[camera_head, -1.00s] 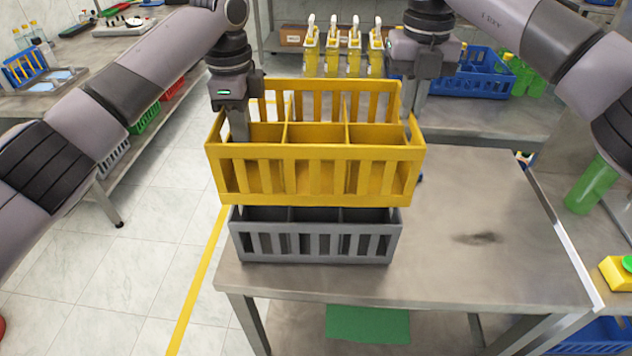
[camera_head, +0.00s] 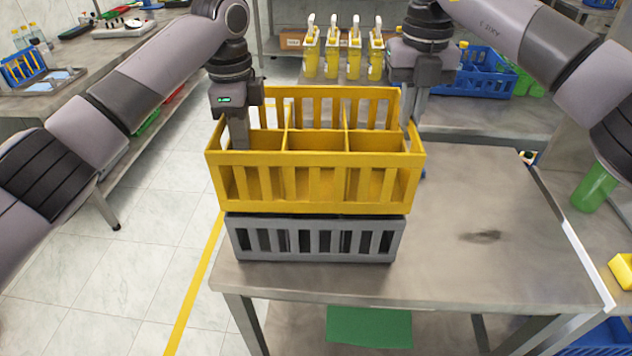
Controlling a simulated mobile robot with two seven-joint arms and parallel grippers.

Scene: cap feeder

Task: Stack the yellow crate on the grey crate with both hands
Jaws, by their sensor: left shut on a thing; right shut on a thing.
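The yellow crate (camera_head: 314,155) is directly above the grey crate (camera_head: 312,240) and looks level. Its underside meets or nearly meets the grey crate's top rim; I cannot tell if it rests fully on it. The grey crate stands on the steel table near its front left edge. My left gripper (camera_head: 238,145) is shut on the left end wall of the yellow crate. My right gripper (camera_head: 410,125) is shut on its right end wall, with its fingertips partly hidden. The inside of the grey crate is covered.
The steel table (camera_head: 480,270) is clear to the right of the crates, apart from a dark stain. Yellow bottles (camera_head: 343,55) and a blue crate (camera_head: 470,80) stand on the bench behind. A green cylinder (camera_head: 594,188) is at the right.

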